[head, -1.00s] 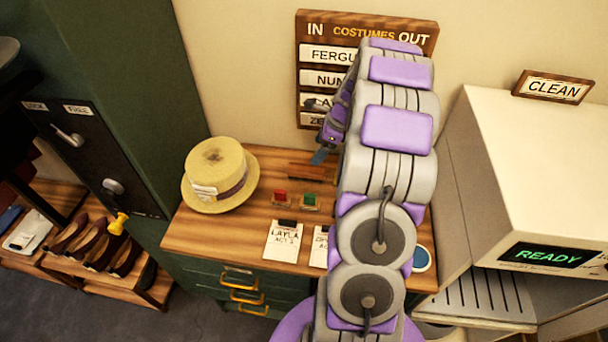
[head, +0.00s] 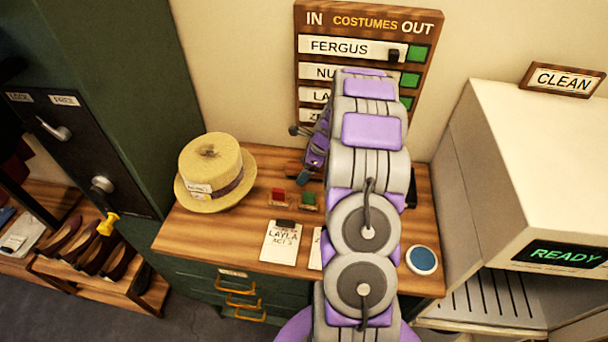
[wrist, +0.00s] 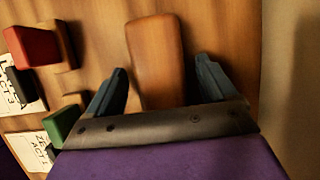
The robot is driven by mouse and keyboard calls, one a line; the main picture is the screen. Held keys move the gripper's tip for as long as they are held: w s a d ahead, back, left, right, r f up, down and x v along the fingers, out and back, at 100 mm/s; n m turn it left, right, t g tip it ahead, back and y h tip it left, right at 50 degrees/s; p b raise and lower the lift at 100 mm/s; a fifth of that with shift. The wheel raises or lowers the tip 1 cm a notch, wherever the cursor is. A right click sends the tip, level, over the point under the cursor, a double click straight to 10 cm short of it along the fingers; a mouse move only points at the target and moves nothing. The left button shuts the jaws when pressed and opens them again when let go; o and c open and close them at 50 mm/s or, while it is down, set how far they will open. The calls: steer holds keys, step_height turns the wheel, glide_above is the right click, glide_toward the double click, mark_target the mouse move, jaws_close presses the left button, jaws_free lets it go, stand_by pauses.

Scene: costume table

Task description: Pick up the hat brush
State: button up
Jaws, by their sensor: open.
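The hat brush shows in the wrist view as a long brown wooden block (wrist: 154,45) with rounded corners, lying on the wooden table. My gripper (wrist: 160,78) is open, with one dark finger on each side of the near part of the block. I cannot tell how far above the table the fingertips are. In the head view my gripper (head: 304,176) points down over the back of the table, and it and my arm hide most of the brush. The brush's bristles are not visible.
A straw hat (head: 212,172) stands at the table's left. Red (head: 278,195) and green (head: 308,199) blocks and white cards (head: 281,241) lie left of my arm. A round blue-topped item (head: 422,260) is at the right. A costume board (head: 429,28) hangs behind, and a white machine (head: 500,150) stands right.

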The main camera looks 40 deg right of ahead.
steer(key=shift+d+f, duration=0.15)
steer(key=shift+d, duration=0.4)
steer(key=shift+c, duration=0.5)
steer(key=shift+a+r, duration=0.2)
steer(key=shift+a, duration=0.6)
steer(key=c, duration=0.6)
steer(key=shift+d, duration=0.15)
steer(key=c, duration=0.3)
steer(key=shift+s+d+f, duration=0.1)
steer(key=shift+d+f, duration=0.05)
steer(key=shift+d, duration=0.2)
steer(key=shift+c, duration=0.6)
steer(key=shift+a, duration=0.15)
